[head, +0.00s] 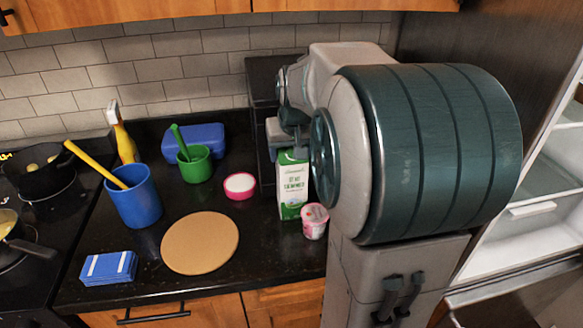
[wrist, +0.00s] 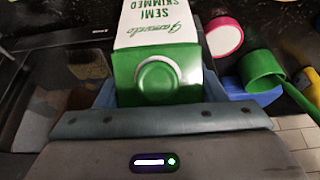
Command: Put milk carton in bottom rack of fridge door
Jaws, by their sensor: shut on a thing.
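The milk carton (head: 292,188) is white and green and stands upright on the black counter, close to the pink yoghurt cup. My gripper (head: 290,145) is at the carton's top, with my arm reaching in from the right and hiding part of it. In the wrist view the carton (wrist: 158,50) shows its green top and round cap between the jaws of my gripper (wrist: 158,105), which is shut on it. The fridge (head: 540,190) stands open at the right, its white interior partly showing. I cannot make out the bottom door rack.
A pink yoghurt cup (head: 315,222) stands just right of the carton. A pink-rimmed bowl (head: 240,186), green cup (head: 194,166), blue cup (head: 135,200), round board (head: 200,243) and blue box (head: 205,138) are left. The stove with pots (head: 38,170) is far left.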

